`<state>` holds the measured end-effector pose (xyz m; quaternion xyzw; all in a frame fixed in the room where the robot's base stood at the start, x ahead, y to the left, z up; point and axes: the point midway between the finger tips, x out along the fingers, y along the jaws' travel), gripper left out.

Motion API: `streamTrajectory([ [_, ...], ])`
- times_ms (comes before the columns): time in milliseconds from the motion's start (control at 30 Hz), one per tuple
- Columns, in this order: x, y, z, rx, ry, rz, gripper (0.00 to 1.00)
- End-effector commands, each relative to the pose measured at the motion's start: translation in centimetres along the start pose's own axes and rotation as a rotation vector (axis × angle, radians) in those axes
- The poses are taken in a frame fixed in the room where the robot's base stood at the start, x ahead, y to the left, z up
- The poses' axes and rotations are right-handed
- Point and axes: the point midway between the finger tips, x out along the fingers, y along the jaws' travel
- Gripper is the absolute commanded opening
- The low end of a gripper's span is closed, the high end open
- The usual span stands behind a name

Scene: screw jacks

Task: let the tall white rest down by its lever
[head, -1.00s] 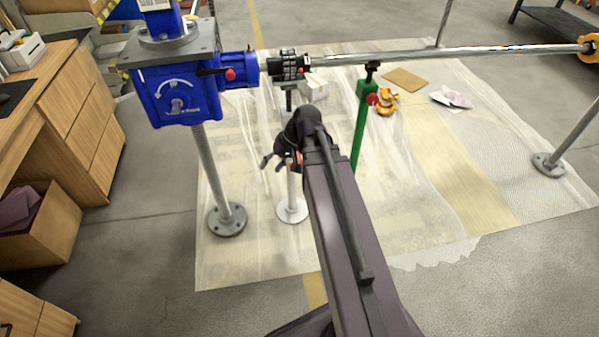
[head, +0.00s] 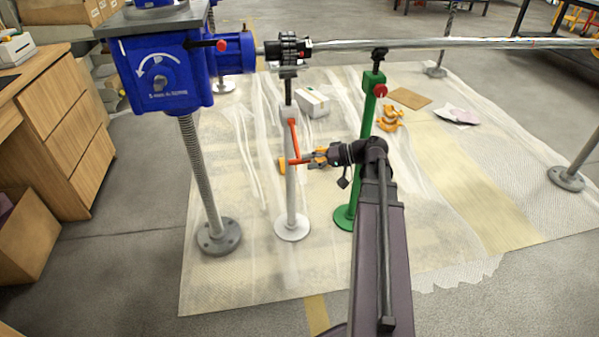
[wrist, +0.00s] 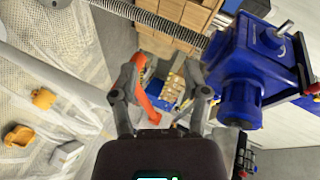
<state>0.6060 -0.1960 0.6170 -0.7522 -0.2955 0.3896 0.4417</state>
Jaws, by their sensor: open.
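The tall white rest (head: 291,202) stands upright on a round white foot. Its grey upper stem reaches up to just under the black coupling (head: 289,47) on the long shaft. Its orange-red lever (head: 295,139) hangs down from the collar along the post, with its lower end beside my gripper (head: 312,160). My gripper reaches in from the right and is open. In the wrist view the lever (wrist: 145,95) lies between the spread fingers of my gripper (wrist: 161,75), nearer the left finger. I cannot tell whether they touch.
A green rest (head: 366,140) with a red knob stands close to the right, behind my arm. The blue gearbox (head: 165,75) and its screw post stand to the left. A white box (head: 313,103) and orange clamps (head: 389,119) lie on the plastic sheet (head: 240,270) behind.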

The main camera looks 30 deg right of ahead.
Motion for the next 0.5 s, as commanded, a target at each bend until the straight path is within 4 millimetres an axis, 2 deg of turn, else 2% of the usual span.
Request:
streamTrajectory([
  [33, -0.4, 1.9, 0.0, -0.005, 0.026, -0.023, 0.59],
  [200, -2.7, 4.4, -0.6, -0.029, 0.114, -0.108, 0.59],
  [500, -6.6, 7.4, -1.2, -0.071, 0.239, -0.218, 0.59],
])
